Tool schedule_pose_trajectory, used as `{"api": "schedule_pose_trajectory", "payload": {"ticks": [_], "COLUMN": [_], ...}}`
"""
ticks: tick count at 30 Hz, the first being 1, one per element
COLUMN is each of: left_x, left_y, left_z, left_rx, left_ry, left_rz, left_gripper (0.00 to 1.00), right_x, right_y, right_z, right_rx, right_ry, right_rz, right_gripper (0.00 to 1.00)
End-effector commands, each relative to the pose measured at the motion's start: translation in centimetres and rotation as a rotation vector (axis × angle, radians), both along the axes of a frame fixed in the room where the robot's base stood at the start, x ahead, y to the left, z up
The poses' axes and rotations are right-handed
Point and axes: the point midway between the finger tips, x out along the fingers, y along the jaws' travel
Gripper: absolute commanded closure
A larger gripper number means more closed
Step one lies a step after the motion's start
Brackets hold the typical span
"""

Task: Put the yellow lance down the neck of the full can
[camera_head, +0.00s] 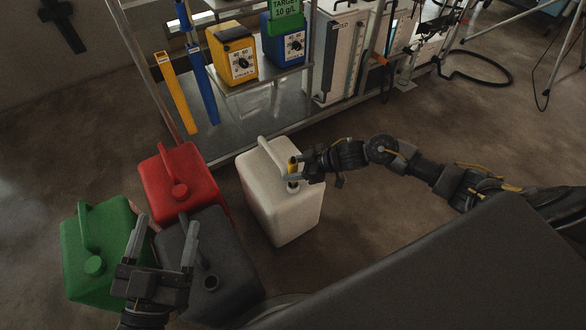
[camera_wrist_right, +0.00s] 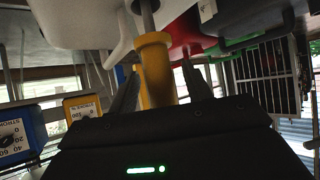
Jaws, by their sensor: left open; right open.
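The yellow lance (camera_wrist_right: 155,70) shows in the right wrist view as a yellow grip on a grey rod, whose end runs out of frame beside the white can. In the head view its yellow top (camera_head: 292,164) stands at the neck of the white can (camera_head: 285,212); the lower rod is hidden. My right gripper (camera_head: 300,172) is open, its fingers on either side of the yellow grip (camera_wrist_right: 163,92). My left gripper (camera_head: 165,232) is open and empty above the dark grey can (camera_head: 235,255), which has an open neck. I cannot tell how full any can is.
A red can (camera_head: 190,180) and a green can (camera_head: 85,240), both capped, stand at left. Behind is a metal rack with a yellow pump (camera_head: 232,52), a blue pump (camera_head: 285,42), a yellow holder (camera_head: 175,95) and a blue holder (camera_head: 200,85). Floor right of the white can is clear.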

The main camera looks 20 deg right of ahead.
Motion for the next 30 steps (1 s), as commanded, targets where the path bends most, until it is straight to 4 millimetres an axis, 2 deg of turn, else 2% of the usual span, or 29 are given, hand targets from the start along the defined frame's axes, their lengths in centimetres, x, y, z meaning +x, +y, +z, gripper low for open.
{"api": "schedule_pose_trajectory", "payload": {"ticks": [24,30], "left_x": [-0.05,-0.05], "left_y": [-0.05,-0.05], "left_z": [0.88,0.88], "left_rx": [-0.002,-0.002], "left_ry": [-0.004,-0.004], "left_rz": [-0.002,-0.002], "left_gripper": [0.26,0.26], "right_x": [0.06,0.06], "right_y": [0.10,0.10], "right_z": [-0.06,-0.06], "right_rx": [0.001,0.000], "right_ry": [0.000,0.000], "right_rz": [0.001,0.000], "right_gripper": [0.51,0.76]}}
